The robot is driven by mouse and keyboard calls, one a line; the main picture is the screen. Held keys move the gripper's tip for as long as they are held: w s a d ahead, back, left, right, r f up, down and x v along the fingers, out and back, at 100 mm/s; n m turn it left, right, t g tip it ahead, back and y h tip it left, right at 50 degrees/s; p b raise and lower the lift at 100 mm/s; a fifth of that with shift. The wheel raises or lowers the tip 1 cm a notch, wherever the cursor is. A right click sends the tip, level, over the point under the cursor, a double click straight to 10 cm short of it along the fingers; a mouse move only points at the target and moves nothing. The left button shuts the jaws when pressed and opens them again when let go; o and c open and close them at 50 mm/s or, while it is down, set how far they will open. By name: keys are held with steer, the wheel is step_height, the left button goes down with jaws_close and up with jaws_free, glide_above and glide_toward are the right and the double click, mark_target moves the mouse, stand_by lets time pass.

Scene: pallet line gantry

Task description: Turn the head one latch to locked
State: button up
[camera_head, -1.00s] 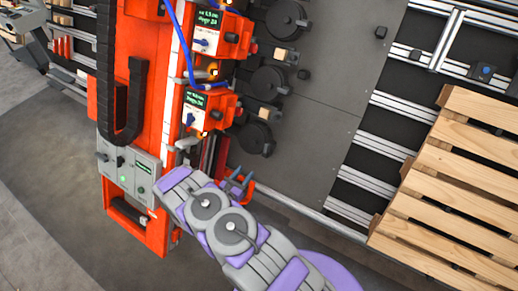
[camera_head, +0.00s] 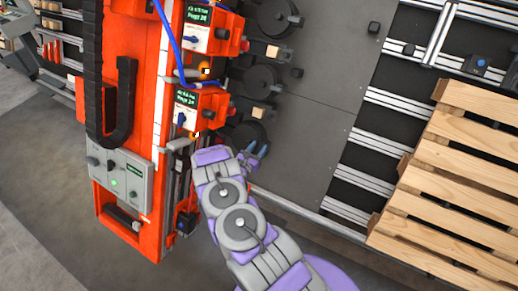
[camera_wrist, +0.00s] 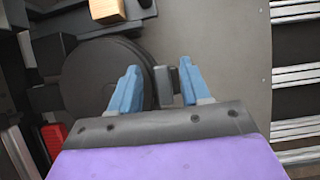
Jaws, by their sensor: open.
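My gripper (camera_head: 255,151) is at the nearest black disc (camera_head: 240,131), beside the lowest visible orange head unit (camera_head: 199,108). In the wrist view my gripper (camera_wrist: 158,88) has its two blue fingers spread apart. A small dark block (camera_wrist: 164,87), which looks like the latch, stands between the fingers at the right edge of the black disc (camera_wrist: 98,80). It looks upright in that view. I cannot tell whether a finger touches it. My arm hides this block in the head view. No label shows which head is number one.
A grey control box (camera_head: 120,178) is at lower left. A wooden pallet (camera_head: 455,180) lies at right. The grey plate (camera_head: 315,120) is largely clear.

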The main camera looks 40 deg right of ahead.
steer(key=shift+w+d, duration=0.25)
steer(key=shift+d, duration=0.3)
steer(key=shift+c, duration=0.5)
jaws_close()
